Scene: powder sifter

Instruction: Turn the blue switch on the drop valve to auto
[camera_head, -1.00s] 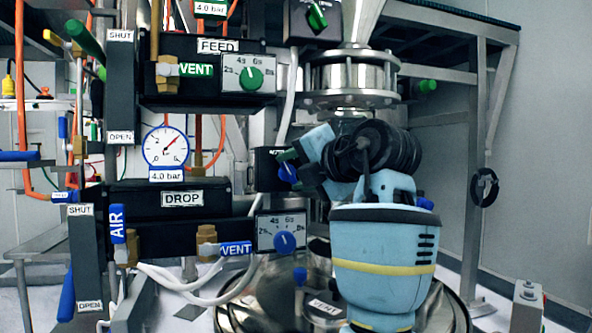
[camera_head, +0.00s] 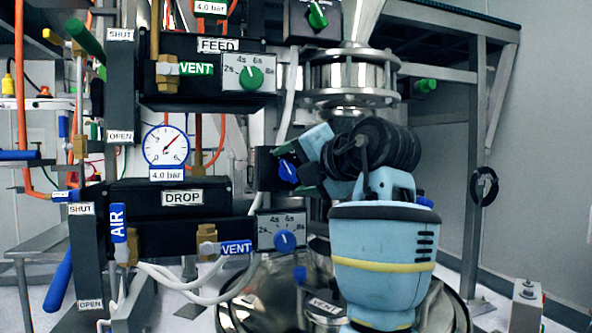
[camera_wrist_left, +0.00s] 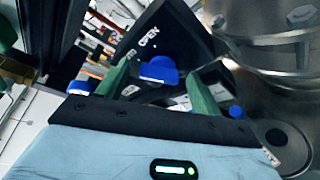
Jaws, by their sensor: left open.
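The blue switch (camera_head: 288,171) is on the small black box (camera_head: 265,168) to the right of the gauge, above the DROP timer. In the left wrist view the blue switch (camera_wrist_left: 159,70) lies between my two green fingertips, with an OPEN label on the dark panel behind it. My left gripper (camera_head: 296,171) is at the front of the box, its fingers open on either side of the switch. I cannot tell whether either finger touches it. The box's lettering is mostly hidden in the head view. My right gripper is not in view.
A blue DROP timer dial (camera_head: 284,240) is just below my gripper. A blue lever (camera_head: 58,280) slants near the lower OPEN label. The green FEED dial (camera_head: 251,77) is above. The steel valve body (camera_head: 350,78) stands close to the right.

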